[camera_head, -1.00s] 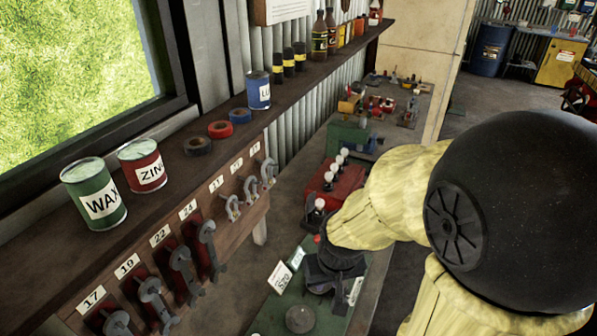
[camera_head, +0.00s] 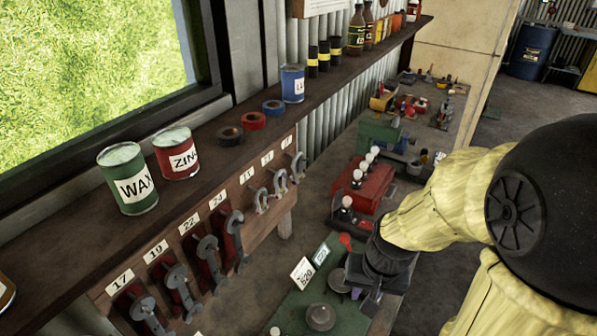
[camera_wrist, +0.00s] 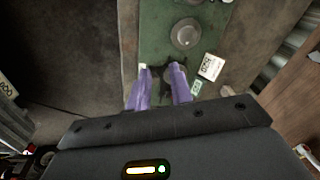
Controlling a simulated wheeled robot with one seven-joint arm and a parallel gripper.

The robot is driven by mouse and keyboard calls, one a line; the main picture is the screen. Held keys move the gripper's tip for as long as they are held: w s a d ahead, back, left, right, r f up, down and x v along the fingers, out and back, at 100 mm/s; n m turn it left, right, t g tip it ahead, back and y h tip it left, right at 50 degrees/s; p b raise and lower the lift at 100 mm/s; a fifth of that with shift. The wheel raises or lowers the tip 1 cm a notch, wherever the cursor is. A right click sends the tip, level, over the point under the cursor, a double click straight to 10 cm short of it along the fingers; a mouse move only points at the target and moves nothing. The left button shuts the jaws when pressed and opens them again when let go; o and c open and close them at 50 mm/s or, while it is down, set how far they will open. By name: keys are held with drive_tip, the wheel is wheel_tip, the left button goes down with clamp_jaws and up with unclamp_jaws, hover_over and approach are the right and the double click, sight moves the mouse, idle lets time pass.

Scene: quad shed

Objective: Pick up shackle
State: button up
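Several grey U-shaped metal pieces that look like shackles (camera_head: 280,184) hang on the wooden board, below small number labels. My gripper (camera_head: 362,292) is low over the green mat (camera_head: 300,308) on the bench, away from that board. In the wrist view its two purple fingers (camera_wrist: 160,82) are apart, one on each side of a dark shape (camera_wrist: 160,75) on or near the mat. I cannot tell whether that shape is a shackle. I see nothing held between the fingers.
A red box with bulbs (camera_head: 365,186) stands behind. The shelf (camera_head: 190,195) above holds cans and tape rolls.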

drive_tip(key=w+a+m+y+b, duration=0.2)
drive_tip(key=a+m+y, duration=0.6)
drive_tip(key=m, duration=0.4)
drive_tip(key=w+d+r+m+t+y, duration=0.2)
drive_tip(key=w+d+r+m+t, duration=0.1)
drive_tip(key=w+d+m+t, duration=0.1)
drive_tip(key=w+d+r+m+t+y, duration=0.2)
drive_tip(key=w+d+r+m+t, duration=0.2)
drive_tip(key=w+m+t, duration=0.3)
drive_tip(key=shift+w+d+r+m+t+b, duration=0.15)
drive_tip(key=shift+w+r+m+t+b, duration=0.3)
drive_tip(key=shift+w, duration=0.6)
drive_tip(key=shift+f, duration=0.15)
drive_tip(key=x, duration=1.2)
drive_tip(key=shift+f+p, duration=0.15)
drive_tip(key=shift+p, duration=0.2)
